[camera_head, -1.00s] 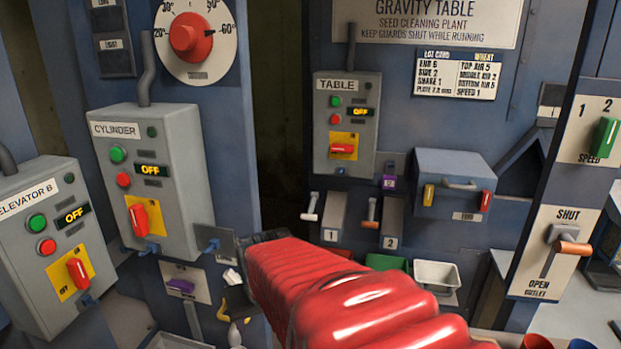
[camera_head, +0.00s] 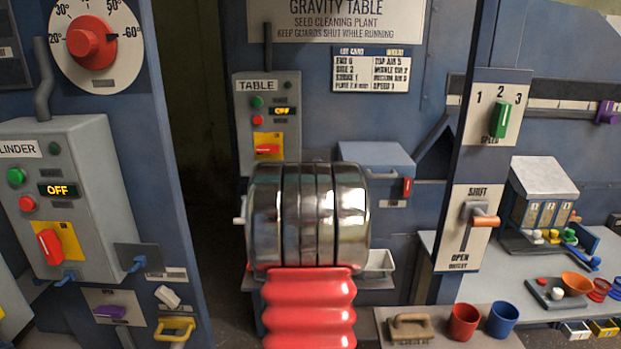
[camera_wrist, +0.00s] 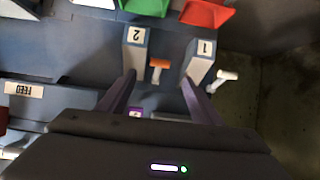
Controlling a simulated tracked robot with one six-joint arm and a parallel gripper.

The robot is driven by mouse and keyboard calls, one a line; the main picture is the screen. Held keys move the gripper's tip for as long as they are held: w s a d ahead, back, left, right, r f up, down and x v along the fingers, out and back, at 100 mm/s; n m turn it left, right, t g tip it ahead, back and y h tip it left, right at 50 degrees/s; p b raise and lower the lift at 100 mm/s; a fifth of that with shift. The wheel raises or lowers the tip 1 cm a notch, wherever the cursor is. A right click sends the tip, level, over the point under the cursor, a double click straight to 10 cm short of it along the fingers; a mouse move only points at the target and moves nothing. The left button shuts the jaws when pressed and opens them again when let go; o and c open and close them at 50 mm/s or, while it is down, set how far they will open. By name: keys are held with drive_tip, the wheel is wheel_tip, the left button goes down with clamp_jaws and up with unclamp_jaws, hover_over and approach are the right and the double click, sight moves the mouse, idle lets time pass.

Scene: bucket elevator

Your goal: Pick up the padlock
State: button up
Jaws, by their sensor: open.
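I cannot pick out a padlock with certainty. A yellow looped piece (camera_head: 175,328), possibly the padlock, is at the lower left of the head view, below a white tag (camera_head: 168,297) and beside a panel with a purple piece (camera_head: 110,312). My gripper (camera_wrist: 158,76) is open in the wrist view, its two dark purple fingers apart and nothing held between them. A small purple piece (camera_wrist: 135,112) shows between the fingers. In the head view my arm hides my gripper.
The cylinder control box (camera_head: 75,200) stands left and the table control box (camera_head: 268,130) ahead; a dark gap (camera_head: 195,150) lies between. An outlet lever panel (camera_head: 470,235) stands right. A bench holds a red cup (camera_head: 463,322), a blue cup (camera_head: 502,320) and several small items.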

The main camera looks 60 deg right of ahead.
drive_tip(key=d+r+t+h, duration=0.2)
drive_tip(key=d+r+h, duration=0.3)
drive_tip(key=r, duration=0.5)
drive_tip(key=d, duration=0.2)
drive_tip(key=shift+s+d+m, duration=0.3)
drive_tip(key=shift+s+d, duration=0.1)
drive_tip(key=x, duration=0.8)
drive_tip(key=shift+d, duration=0.25)
drive_tip(key=shift+w+d+r, duration=0.1)
drive_tip(key=shift+w, duration=0.1)
drive_tip(key=x, duration=0.5)
drive_tip(key=shift+r, duration=0.1)
drive_tip(key=shift+c, duration=0.2)
